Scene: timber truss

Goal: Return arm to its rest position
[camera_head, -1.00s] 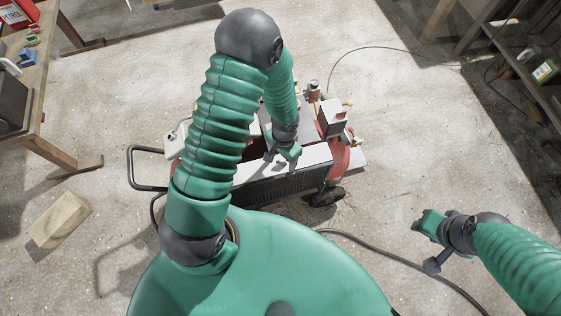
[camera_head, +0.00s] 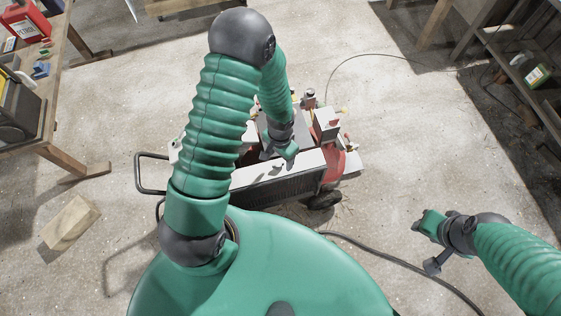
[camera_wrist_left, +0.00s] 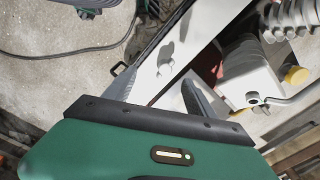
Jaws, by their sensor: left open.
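My left arm reaches forward from the left of the head view and bends down at a dark elbow. My left gripper (camera_head: 284,158) is open with nothing seen between its fingers, above the white top of a wheeled machine (camera_head: 283,177). My right gripper (camera_head: 428,224) is at the lower right over bare floor. It is small, and its fingers are not clear enough to judge.
A wooden bench (camera_head: 60,60) with a red can (camera_head: 24,20) stands at the upper left. A timber block (camera_head: 70,222) lies on the floor at the left. A shelf (camera_head: 525,75) stands at the upper right. A dark cable (camera_head: 400,262) crosses the floor.

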